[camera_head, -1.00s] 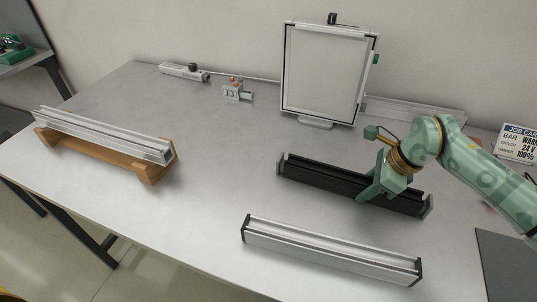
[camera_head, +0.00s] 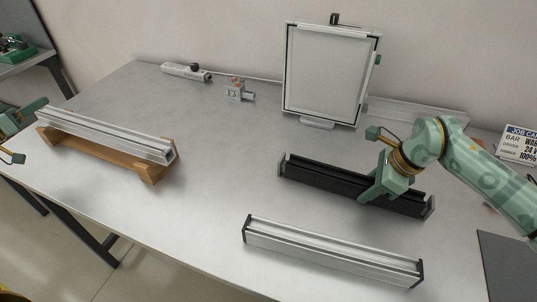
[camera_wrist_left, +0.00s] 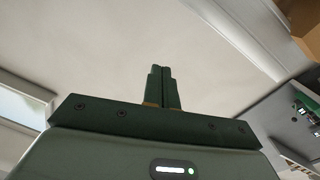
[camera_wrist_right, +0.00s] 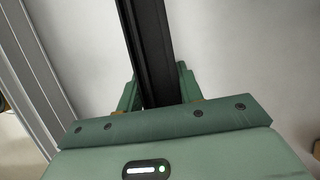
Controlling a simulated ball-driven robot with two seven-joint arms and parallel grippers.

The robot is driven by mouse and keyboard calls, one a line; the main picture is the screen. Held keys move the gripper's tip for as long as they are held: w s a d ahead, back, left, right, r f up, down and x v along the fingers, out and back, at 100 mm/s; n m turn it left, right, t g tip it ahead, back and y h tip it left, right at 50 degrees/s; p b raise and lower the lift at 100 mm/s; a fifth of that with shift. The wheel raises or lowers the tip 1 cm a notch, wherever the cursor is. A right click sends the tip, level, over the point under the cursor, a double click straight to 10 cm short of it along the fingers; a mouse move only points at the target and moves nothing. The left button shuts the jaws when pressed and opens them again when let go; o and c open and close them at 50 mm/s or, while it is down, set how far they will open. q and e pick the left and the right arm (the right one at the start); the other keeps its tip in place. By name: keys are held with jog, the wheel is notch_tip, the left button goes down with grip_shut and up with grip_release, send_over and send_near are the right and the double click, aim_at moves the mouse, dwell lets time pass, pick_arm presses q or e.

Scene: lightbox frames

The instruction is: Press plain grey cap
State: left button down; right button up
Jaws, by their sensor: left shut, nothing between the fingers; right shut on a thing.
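A black bar (camera_head: 325,182) lies on the table, with a grey end cap (camera_head: 282,163) at its left end and another grey cap (camera_head: 430,206) at its right end. I cannot tell from the frames which cap is the plain one. My right gripper (camera_head: 372,190) is shut across the black bar near its right half; the bar also runs between its fingers in the right wrist view (camera_wrist_right: 150,50). My left gripper (camera_head: 36,107) is at the left picture edge, beside the left end of the wooden stand. In the left wrist view its fingers (camera_wrist_left: 162,72) are shut and empty.
A silver bar (camera_head: 330,253) with dark ends lies in front. Another silver bar (camera_head: 105,133) rests on a wooden stand (camera_head: 150,172). A framed panel (camera_head: 327,75), a small clamp-like device (camera_head: 238,92) and a power strip (camera_head: 185,72) stand behind.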

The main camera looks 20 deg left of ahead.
pick_arm(q)
jog(key=w+d+f+m+g+h, duration=0.1)
jog(key=w+d+m+h, duration=0.1)
jog(key=w+d+m, duration=0.4)
jog(key=w+d+f+m+g+h, duration=0.1)
jog(key=w+d+m+h, duration=0.1)
jog(key=d+m, duration=0.6)
jog(key=w+d+r+m+t+h, duration=0.1)
jog(key=w+d+r+m, duration=0.4)
jog(key=w+d+m, duration=0.3)
jog(key=w+d+r+m, duration=0.4)
jog(key=w+d+m, duration=0.2)
jog(key=w+m, duration=0.3)
jog(key=d+f+m+g+h, duration=0.4)
jog(key=d+f+m+g, duration=0.15)
jog(key=d, duration=0.35)
jog(key=s+d+f+m+g, duration=0.3)
jog(key=s+d+f+g, duration=0.4)
jog(key=g, duration=0.5)
jog(key=shift+s+d+f+y, duration=0.15)
jog(key=shift+s+d+y, duration=0.25)
jog(key=shift+s+d, duration=0.45)
